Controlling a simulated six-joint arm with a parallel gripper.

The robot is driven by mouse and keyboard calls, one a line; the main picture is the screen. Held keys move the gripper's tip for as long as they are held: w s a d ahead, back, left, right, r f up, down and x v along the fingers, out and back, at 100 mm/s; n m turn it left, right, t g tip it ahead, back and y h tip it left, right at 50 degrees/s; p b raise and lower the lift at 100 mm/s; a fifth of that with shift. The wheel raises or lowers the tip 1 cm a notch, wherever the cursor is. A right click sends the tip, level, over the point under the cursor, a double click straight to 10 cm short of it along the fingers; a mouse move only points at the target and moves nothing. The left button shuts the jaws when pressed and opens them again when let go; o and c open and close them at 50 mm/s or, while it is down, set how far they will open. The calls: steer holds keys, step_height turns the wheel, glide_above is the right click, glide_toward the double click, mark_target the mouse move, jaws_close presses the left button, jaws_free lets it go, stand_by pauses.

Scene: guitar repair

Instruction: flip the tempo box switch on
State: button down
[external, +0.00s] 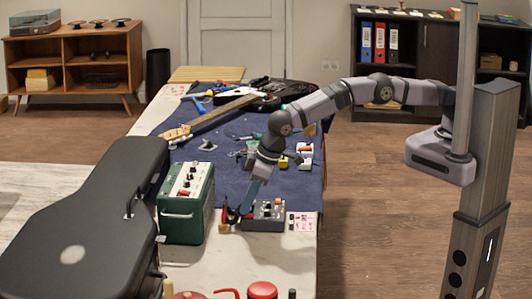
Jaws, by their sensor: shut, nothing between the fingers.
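A small grey box (262,224) with knobs or switches on top sits near the front right of the workbench. It may be the tempo box; its switch is too small to make out. A green box (184,222) with a light top panel, knobs and a front handle stands to its left. My gripper (247,209) points down at the left side of the grey box, close to its top. It is shut and empty. I cannot tell whether it touches the box, and the arm hides part of the area behind it.
A black guitar case (100,215) stands along the bench's left side. Pliers-like tools (230,214) lie just left of the grey box. A guitar neck (215,115) and small parts lie on the blue cloth (218,180). A red-lidded jar (262,290) is at the front edge.

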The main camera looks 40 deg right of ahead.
steer(key=shift+s+d+f, duration=0.65)
steer(key=shift+s+d, duration=0.05)
steer(key=shift+d, duration=0.2)
steer(key=shift+r, duration=0.1)
step_height(320, 180, up, 4)
steer(key=shift+a+r+p, duration=0.1)
steer(key=shift+r+p, duration=0.15)
steer(key=shift+p, duration=1)
steer(key=b+v, duration=0.2)
steer(key=v, duration=0.8)
steer(key=shift+r+b, duration=0.25)
steer(key=shift+b, duration=0.15)
steer(key=shift+a, duration=0.1)
